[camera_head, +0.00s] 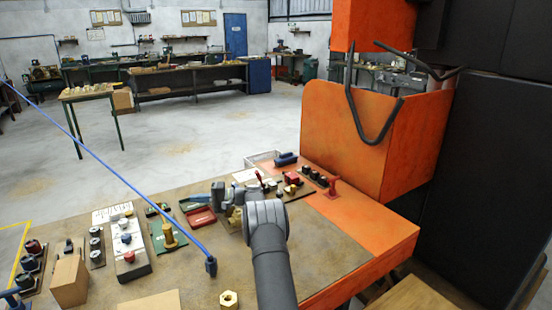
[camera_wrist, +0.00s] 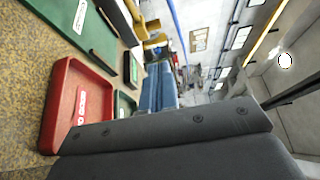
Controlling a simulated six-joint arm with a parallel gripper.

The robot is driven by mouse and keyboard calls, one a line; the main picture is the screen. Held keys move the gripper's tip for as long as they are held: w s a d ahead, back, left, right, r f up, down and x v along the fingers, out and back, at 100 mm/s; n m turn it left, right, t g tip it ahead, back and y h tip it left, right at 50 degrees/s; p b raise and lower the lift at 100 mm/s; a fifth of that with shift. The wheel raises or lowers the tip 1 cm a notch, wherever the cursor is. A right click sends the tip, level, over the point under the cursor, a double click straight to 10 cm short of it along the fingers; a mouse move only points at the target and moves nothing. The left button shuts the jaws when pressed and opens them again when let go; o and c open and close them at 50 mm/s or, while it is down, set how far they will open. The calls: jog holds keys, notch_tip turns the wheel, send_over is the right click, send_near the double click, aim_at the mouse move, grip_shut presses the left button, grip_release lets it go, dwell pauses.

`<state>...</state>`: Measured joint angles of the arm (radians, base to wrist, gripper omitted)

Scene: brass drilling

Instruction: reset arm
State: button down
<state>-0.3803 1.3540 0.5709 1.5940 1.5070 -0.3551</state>
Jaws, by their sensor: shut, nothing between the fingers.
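My arm rises from the bottom of the head view, and my gripper (camera_head: 218,193) is at its far end above the worktable (camera_head: 190,275). The gripper is shut and empty. It is seen small and partly from behind, so its fingertips are hard to make out. In the wrist view, a dark grey part of my gripper (camera_wrist: 190,125) with screws fills the lower part. A red tray (camera_wrist: 80,100) with a label lies close beside it, and a green tray (camera_wrist: 85,30) is above that in the picture.
The red tray (camera_head: 202,217) lies left of my gripper. A green plate with a brass part (camera_head: 170,236), a grey control box (camera_head: 128,249), a brass nut (camera_head: 229,299) and a cardboard box (camera_head: 70,281) are on the table. An orange machine (camera_head: 340,150) stands at right.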

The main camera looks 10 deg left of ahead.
jog(key=shift+x, duration=2.85)
